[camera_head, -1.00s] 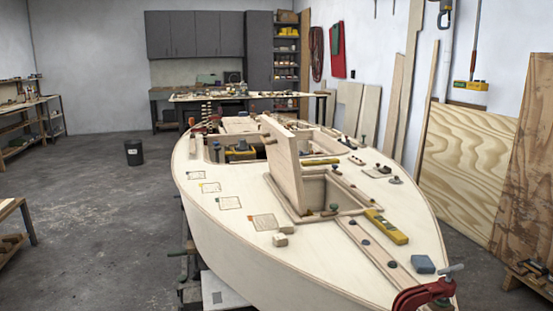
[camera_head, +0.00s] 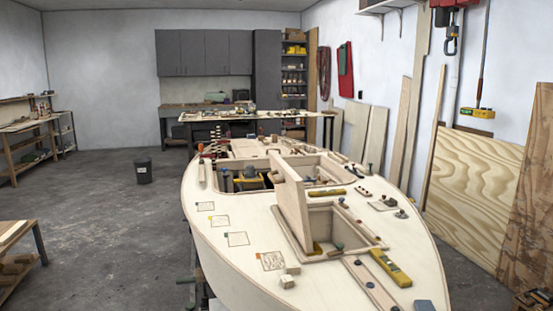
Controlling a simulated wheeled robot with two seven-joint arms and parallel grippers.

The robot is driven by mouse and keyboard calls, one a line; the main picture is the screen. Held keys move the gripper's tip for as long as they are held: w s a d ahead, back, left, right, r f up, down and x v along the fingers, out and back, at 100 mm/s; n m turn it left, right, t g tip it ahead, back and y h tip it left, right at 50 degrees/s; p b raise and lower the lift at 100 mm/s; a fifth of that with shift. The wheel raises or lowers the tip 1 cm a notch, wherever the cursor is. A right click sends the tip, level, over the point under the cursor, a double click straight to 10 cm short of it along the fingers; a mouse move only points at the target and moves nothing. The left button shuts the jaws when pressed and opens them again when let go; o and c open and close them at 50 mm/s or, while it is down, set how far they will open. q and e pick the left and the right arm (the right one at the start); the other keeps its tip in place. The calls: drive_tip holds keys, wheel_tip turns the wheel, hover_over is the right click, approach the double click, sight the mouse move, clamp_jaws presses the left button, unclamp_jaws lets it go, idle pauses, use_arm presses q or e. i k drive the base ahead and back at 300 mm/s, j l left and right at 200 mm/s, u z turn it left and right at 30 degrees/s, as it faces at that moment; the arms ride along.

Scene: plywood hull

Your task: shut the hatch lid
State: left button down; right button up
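The hatch lid (camera_head: 290,204) is a pale wooden panel standing upright, open, along the left side of the hatch opening on the boat's deck. The square hatch opening (camera_head: 328,220) to its right has a raised wooden frame and a partly visible inside. Neither of my grippers is in view.
A yellow level (camera_head: 391,268) lies on the deck right of the hatch, near a blue block (camera_head: 424,305). A larger cockpit opening (camera_head: 262,178) with tools lies behind the lid. Open floor (camera_head: 110,230) is at left.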

sight(289, 187)
drive_tip(key=z, duration=0.65)
drive_tip(key=j+z, duration=1.25)
drive_tip(key=k+j+z, duration=0.1)
drive_tip(key=j+z, duration=0.3)
drive_tip(key=k+j, duration=0.15)
drive_tip(key=j, duration=0.25)
drive_tip(key=k+j+z, duration=0.1)
drive_tip(key=j, duration=0.35)
drive_tip(key=k+j, duration=0.3)
drive_tip(key=k+j+z, duration=0.1)
drive_tip(key=j, duration=0.4)
drive_tip(key=k+j, duration=0.25)
drive_tip(key=j, duration=0.15)
